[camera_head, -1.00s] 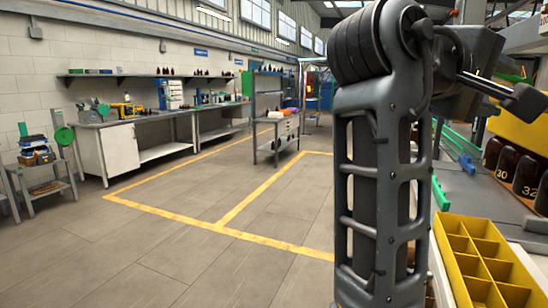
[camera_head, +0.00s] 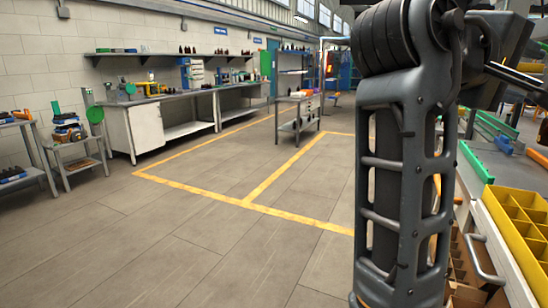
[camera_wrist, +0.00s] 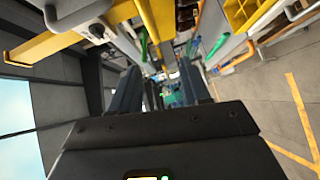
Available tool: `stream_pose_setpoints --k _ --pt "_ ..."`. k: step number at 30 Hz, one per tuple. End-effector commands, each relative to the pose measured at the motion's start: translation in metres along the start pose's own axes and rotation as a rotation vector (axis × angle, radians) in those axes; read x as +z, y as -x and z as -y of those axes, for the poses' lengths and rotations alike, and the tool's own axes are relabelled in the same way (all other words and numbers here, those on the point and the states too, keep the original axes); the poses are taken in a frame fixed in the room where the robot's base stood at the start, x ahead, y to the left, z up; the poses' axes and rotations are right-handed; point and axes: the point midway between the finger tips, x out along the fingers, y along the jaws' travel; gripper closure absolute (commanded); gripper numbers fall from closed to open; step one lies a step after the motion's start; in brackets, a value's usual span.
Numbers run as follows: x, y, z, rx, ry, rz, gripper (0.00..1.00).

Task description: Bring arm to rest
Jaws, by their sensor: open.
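My arm stands upright at the right of the head view, with its upper end folded toward the right edge. My gripper (camera_wrist: 160,88) shows in the wrist view as two dark fingers with a gap between them. It is open, and I see nothing held in the gap. In the head view the fingertips are not clear, as the arm and the picture edge cut them off.
A workbench with a yellow divided bin (camera_head: 522,222) is close at right. A wheeled cart (camera_head: 297,118) stands mid-floor. A white-fronted bench (camera_head: 147,128) and a small stand (camera_head: 78,150) line the left wall. The yellow-marked floor (camera_head: 200,230) is clear.

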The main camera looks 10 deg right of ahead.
Motion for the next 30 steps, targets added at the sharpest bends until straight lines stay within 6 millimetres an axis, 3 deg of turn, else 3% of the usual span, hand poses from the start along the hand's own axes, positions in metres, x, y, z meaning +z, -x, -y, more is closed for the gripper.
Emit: stream_pose_setpoints --k 8,16,23,30 --pt "-0.009 -0.006 0.029 0.046 0.029 -0.076 0.54" --pt "-0.019 -0.012 0.08 0.094 0.064 -0.216 0.54" --pt "-0.019 -0.011 0.163 0.095 0.088 -0.442 0.54" --pt "0.006 0.005 0.255 -0.003 0.059 -0.689 0.54"
